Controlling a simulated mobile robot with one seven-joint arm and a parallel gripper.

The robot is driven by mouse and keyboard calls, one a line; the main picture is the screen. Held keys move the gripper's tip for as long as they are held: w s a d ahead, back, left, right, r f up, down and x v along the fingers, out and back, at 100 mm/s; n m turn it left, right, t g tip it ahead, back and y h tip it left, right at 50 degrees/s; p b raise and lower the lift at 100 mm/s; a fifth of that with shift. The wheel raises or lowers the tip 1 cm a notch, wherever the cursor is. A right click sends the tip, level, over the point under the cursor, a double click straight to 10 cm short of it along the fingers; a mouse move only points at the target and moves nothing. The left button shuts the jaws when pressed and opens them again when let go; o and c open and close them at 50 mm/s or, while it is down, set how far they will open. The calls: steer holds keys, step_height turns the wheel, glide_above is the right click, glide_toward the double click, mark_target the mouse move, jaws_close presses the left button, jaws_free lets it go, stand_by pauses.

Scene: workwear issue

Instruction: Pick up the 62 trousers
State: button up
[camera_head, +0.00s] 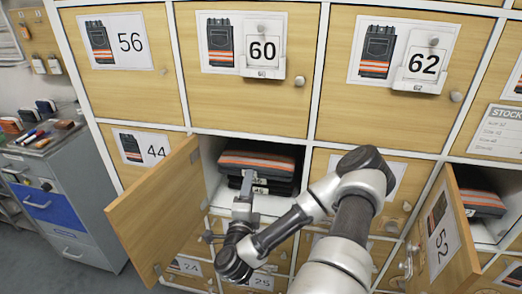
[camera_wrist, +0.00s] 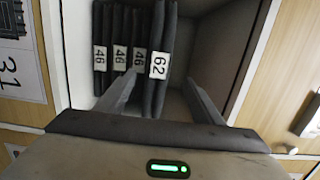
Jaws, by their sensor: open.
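The 62 trousers (camera_wrist: 161,35) are a dark folded pair with a white 62 label, at the right end of the row in the wrist view, which is turned sideways. In the head view they are the top of the stack, with an orange band (camera_head: 258,160). Several trousers labelled 46 (camera_wrist: 118,25) lie against them, underneath in the stack. My gripper (camera_wrist: 160,80) is open at the compartment mouth, with one finger on each side of the 62 trousers' front edge in the wrist view. I cannot tell whether the fingers touch them. My gripper also shows in the head view (camera_head: 243,205).
The open compartment (camera_head: 211,165) has its door (camera_head: 155,215) swung out to the left. Another open door marked 52 (camera_head: 440,235) stands at the right. Closed doors 56, 60 and 62 (camera_head: 385,115) are above. A grey drawer cabinet (camera_head: 65,205) stands at the left.

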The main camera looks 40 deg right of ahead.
mark_target(253, 166)
steer(key=shift+f+x, duration=0.2)
steer(key=shift+x, duration=5.3)
steer(key=shift+w+a, duration=0.15)
steer(key=shift+a, duration=0.05)
jaws_close()
steer(key=shift+r, duration=0.1)
